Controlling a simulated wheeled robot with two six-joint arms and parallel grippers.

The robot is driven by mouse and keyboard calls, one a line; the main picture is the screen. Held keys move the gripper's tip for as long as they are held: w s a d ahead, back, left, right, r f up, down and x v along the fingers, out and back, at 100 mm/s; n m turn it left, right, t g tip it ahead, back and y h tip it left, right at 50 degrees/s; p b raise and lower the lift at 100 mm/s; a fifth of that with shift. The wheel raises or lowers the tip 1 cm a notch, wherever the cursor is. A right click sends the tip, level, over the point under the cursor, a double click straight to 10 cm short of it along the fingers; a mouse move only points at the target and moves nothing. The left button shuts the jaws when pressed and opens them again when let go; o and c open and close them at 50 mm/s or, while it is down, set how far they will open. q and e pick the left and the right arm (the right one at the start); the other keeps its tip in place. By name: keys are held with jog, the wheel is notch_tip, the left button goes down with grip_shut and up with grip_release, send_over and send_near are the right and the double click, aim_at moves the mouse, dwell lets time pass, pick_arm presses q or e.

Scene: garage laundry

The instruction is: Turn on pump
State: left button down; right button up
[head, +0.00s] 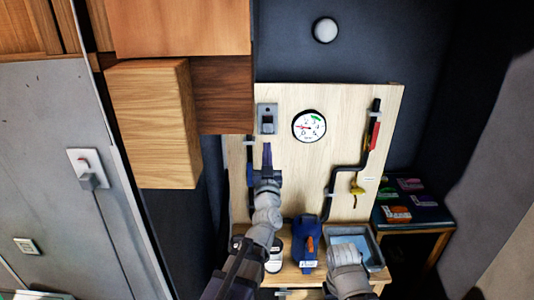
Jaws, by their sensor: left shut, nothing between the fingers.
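A blue pump (306,246) with an orange part on it stands on the wooden bench, in front of an upright wooden board (290,185). A grey switch box (267,112) is fixed at the upper left of the board. My left gripper (267,152) is shut and empty, pointing up just below the switch box. I cannot tell whether its tips touch the box. A round white gauge (309,126) with a red needle and a green zone is right of the box.
A dark pipe with a red handle (374,134) and a yellow valve (357,189) runs along the board's right side. A grey tub (376,256) is right of the pump. Wooden cabinets (150,120) jut out at left. A wall outlet (85,156) holds a plug.

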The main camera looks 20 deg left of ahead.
aim_at(267, 127)
pick_arm(q)
jog(key=shift+w+a+r, duration=0.1)
jog(key=shift+w+a, duration=0.3)
jog(key=shift+w, duration=1)
jog(key=shift+w+a+r, duration=0.1)
jog(key=shift+w+a, duration=0.3)
jog(key=shift+w, duration=1)
jog(key=shift+w+a, duration=0.4)
jog(key=shift+w, duration=1)
pick_arm(e)
jog(key=shift+r, duration=0.15)
